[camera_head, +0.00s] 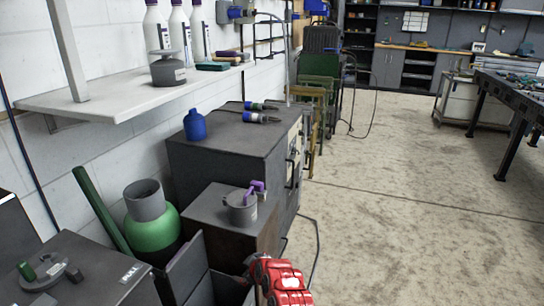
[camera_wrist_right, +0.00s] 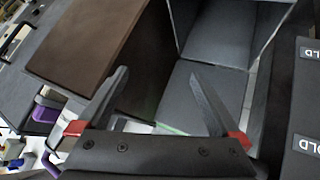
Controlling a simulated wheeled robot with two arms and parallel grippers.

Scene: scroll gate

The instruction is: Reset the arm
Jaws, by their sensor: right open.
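My right gripper (camera_wrist_right: 158,76) is open in the right wrist view, its two dark fingers spread with nothing between them. It points toward a dark grey open-topped bin (camera_wrist_right: 212,35) beside a brown-sided cabinet (camera_wrist_right: 85,40). In the head view a red part of my arm (camera_head: 278,280) shows at the bottom edge, close to the right side of the dark bin (camera_head: 185,268). The gripper's fingers are not clear there. My left gripper is in neither view.
A low cabinet carries a grey pot (camera_head: 241,208) with a purple handle. A taller dark cabinet (camera_head: 225,140) stands behind it. A green round vessel (camera_head: 152,232) and a labelled dark box (camera_head: 95,285) are at left.

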